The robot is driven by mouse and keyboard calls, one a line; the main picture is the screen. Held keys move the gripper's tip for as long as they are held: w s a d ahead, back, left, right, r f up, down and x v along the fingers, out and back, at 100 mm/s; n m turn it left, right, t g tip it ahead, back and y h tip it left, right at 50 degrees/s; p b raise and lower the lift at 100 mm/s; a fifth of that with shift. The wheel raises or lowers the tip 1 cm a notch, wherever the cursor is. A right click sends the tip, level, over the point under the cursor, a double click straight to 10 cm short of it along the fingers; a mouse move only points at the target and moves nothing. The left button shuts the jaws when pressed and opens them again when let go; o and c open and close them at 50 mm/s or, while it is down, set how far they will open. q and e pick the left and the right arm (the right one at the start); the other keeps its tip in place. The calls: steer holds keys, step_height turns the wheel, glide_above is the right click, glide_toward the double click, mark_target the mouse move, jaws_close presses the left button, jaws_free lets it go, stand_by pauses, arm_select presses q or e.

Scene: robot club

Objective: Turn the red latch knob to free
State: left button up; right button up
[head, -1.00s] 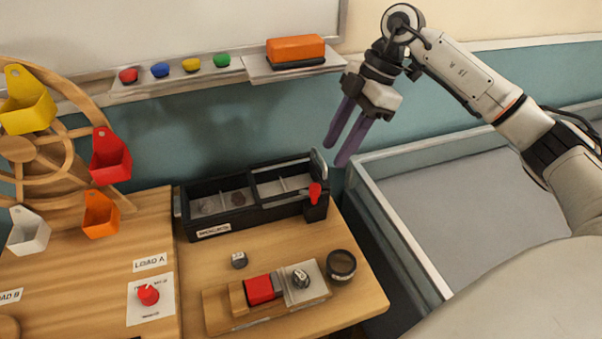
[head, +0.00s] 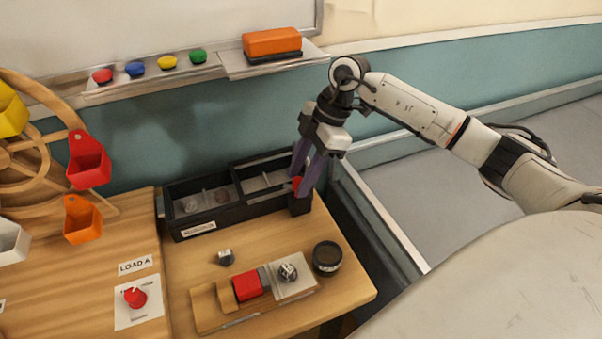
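A small red knob (head: 297,184) sits at the right end of a long black box; my gripper partly hides it. My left gripper is not in view.
The black box (head: 200,224) stands at the table's back. In front are a wooden holder (head: 207,309) with a red block (head: 248,285), a dark round container (head: 327,257) and a small die-like cube (head: 226,257). A wooden wheel with coloured buckets (head: 88,160) stands left.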

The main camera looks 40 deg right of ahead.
jaws_close()
steer(key=shift+w+r+n+g+p, duration=0.15)
steer(key=shift+n+g+p, duration=0.25)
steer(key=shift+n+p, duration=0.65)
steer(key=shift+w+n+g, duration=0.1)
steer(key=shift+n+g, duration=0.6)
steer(key=shift+n, duration=1.15)
jaws_free()
